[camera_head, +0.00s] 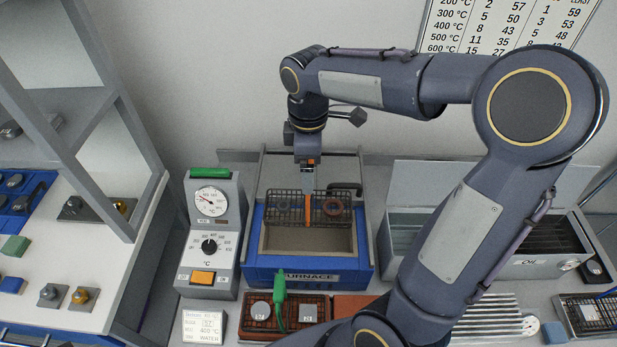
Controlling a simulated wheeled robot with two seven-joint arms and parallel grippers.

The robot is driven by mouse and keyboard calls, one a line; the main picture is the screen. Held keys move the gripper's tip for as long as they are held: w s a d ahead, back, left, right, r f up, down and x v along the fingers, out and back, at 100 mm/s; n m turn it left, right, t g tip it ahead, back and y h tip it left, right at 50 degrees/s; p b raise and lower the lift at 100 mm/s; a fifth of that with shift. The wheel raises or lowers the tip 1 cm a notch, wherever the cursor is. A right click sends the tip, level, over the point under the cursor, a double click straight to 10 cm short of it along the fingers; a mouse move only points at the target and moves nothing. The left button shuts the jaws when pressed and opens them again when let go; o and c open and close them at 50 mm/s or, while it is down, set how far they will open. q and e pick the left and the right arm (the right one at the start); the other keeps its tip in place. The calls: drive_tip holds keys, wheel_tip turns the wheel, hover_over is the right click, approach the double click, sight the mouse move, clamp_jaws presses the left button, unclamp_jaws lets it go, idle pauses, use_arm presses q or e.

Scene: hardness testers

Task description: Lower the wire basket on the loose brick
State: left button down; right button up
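A dark wire basket (290,212) with an upright orange handle hangs over the open furnace (312,277). Reddish ring-shaped pieces (333,206) show inside it. My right gripper (308,187) is at the top of the orange handle and appears shut on it, pointing down; the fingertips are small in view. A reddish-brown brick (352,305) lies on the bench in front of the furnace, partly hidden by my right arm. Beside it, a second wire basket (285,326) with a green handle holds round and square grey pieces. My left gripper is not in view.
A grey control box (212,235) with a dial stands left of the furnace. An oil tank (540,262) with a raised lid is at the right. A rack frame and white bench (40,270) fill the left.

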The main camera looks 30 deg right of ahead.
drive_tip(key=shift+r, duration=0.55)
wheel_tip(320, 180, up, 10)
drive_tip(key=p, duration=0.8)
drive_tip(key=shift+f, duration=0.3)
